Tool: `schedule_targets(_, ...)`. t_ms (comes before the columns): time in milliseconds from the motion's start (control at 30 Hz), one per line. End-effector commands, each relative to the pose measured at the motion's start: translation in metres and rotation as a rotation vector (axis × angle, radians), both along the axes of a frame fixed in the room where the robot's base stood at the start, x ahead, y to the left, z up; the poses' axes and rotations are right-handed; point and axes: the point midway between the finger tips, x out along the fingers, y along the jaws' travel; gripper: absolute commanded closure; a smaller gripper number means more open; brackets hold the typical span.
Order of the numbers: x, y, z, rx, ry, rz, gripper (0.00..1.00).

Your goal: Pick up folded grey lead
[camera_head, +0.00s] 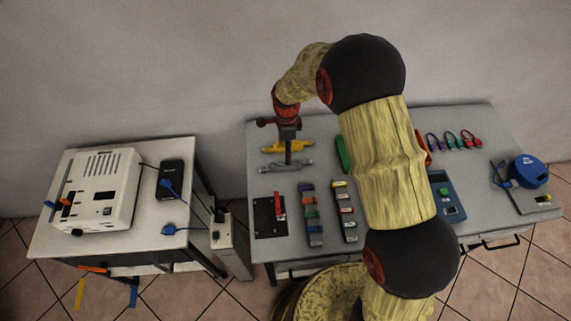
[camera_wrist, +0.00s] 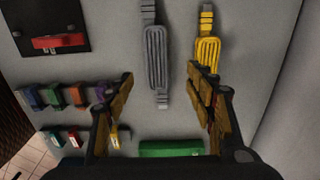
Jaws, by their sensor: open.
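The folded grey lead (camera_wrist: 157,56) lies flat on the grey table, and its long folded bundle shows between my fingers' directions in the wrist view. In the head view the grey lead (camera_head: 285,166) lies in front of the folded yellow lead (camera_head: 288,146). The yellow lead (camera_wrist: 207,50) lies beside it, to the right in the wrist view. My gripper (camera_wrist: 165,95) is open and empty, with a finger on each side of the view. In the head view my gripper (camera_head: 288,155) points down above the grey lead, partly covering it.
A green block (camera_wrist: 170,148) lies near the gripper's base in the wrist view. A black panel with a red lever (camera_head: 270,215) and rows of coloured connectors (camera_head: 310,215) stand on the table. A white box (camera_head: 103,188) is on the left table (camera_head: 150,245).

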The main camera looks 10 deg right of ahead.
Motion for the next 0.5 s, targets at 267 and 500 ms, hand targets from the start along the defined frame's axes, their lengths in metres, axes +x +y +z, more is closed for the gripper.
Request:
schedule_targets(267,-0.001,0.001,-0.027,0.000,0.002,-0.001,0.45)
schedule_targets(500,-0.006,0.004,-0.057,-0.001,0.003,0.000,0.45)
